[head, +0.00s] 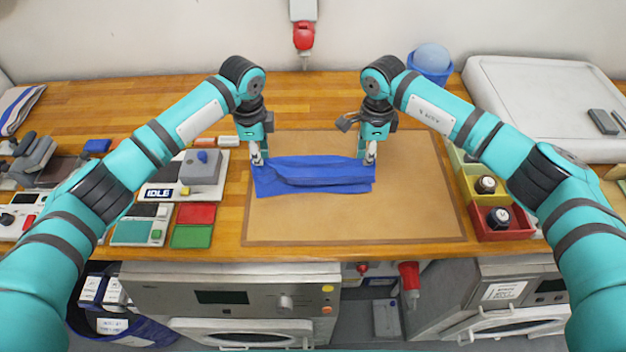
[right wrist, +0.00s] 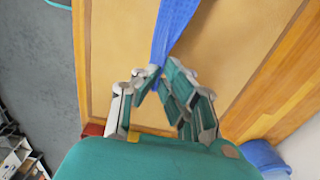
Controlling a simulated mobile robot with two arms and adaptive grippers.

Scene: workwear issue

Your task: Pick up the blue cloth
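The blue cloth (head: 315,183) lies on the tan mat (head: 350,215), with a long raised fold along its far side. My left gripper (head: 259,161) is at its far left corner, with its fingers close together on the cloth. My right gripper (head: 370,160) is at the far right corner. In the right wrist view, the fingers of my right gripper (right wrist: 157,74) meet on the end of the cloth (right wrist: 176,25), which narrows into the fingertips. The cloth between the tips is mostly hidden.
Left of the mat are a grey device (head: 202,167), a red pad (head: 196,214) and a green pad (head: 191,237). Right of it are a yellow bin (head: 471,188) and a red bin (head: 486,233). The mat's near part is clear.

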